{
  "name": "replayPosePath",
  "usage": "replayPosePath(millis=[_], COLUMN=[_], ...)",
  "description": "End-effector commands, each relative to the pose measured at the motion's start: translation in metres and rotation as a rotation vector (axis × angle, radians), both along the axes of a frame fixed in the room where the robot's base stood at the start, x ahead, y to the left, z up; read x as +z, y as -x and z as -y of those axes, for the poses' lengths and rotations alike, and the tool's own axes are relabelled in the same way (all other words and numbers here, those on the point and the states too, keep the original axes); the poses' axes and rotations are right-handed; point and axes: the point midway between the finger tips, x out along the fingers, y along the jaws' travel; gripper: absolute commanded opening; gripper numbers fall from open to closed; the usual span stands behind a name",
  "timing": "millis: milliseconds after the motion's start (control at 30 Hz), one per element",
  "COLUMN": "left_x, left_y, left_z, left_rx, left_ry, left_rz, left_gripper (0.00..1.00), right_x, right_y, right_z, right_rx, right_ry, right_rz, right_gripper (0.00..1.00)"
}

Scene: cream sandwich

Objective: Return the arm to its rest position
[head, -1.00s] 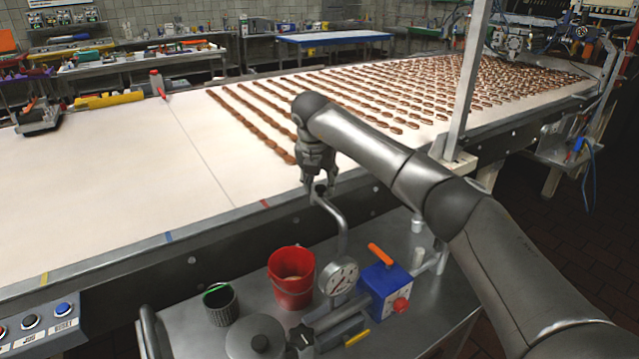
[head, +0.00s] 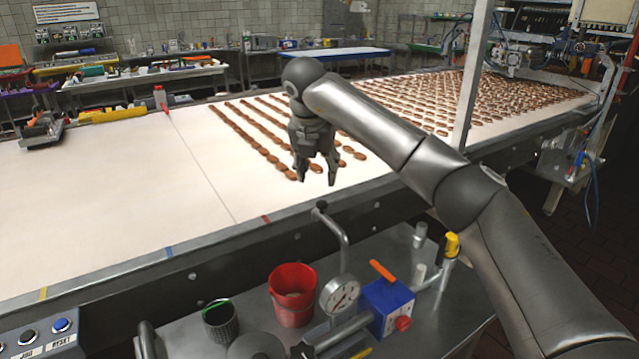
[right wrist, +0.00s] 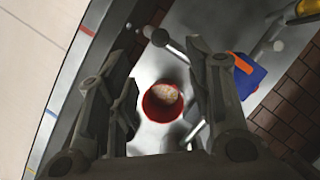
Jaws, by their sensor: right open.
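My right gripper (head: 316,181) hangs fingers down with its jaws apart and nothing between them. It is above the near edge of the conveyor belt (head: 90,200), over the bent grey lever (head: 333,226) of the pump with the round gauge (head: 339,295). A gap shows between the fingertips and the lever's knob. In the right wrist view the two fingers of my right gripper (right wrist: 165,75) stand wide apart, with the red bucket (right wrist: 158,112) far below between them. My right arm reaches in from the lower right. My left gripper is not in view.
A steel cart (head: 245,312) below carries the red bucket (head: 291,290), a dark cup (head: 221,322) and a blue box (head: 387,303). Rows of brown cookies (head: 250,130) lie on the belt. A metal post (head: 472,85) stands right of my forearm.

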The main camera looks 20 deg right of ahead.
Motion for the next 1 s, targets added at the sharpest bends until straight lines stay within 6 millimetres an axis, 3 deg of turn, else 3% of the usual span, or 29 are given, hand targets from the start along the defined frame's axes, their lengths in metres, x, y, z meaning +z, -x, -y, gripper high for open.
replayPosePath(millis=[167,667,1000], left_x=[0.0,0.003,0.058], left_y=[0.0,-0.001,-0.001], left_z=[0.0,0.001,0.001], left_rx=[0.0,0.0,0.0], left_ry=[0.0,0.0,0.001], left_rz=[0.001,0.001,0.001], left_gripper=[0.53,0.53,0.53], right_x=[0.01,0.014,0.069], right_y=[0.004,0.004,0.004], right_z=[-0.003,-0.003,-0.003], right_rx=[0.0,0.0,0.0], right_ry=[-0.001,-0.001,0.0], right_rz=[-0.001,-0.001,-0.001], right_gripper=[0.47,0.47,0.47])
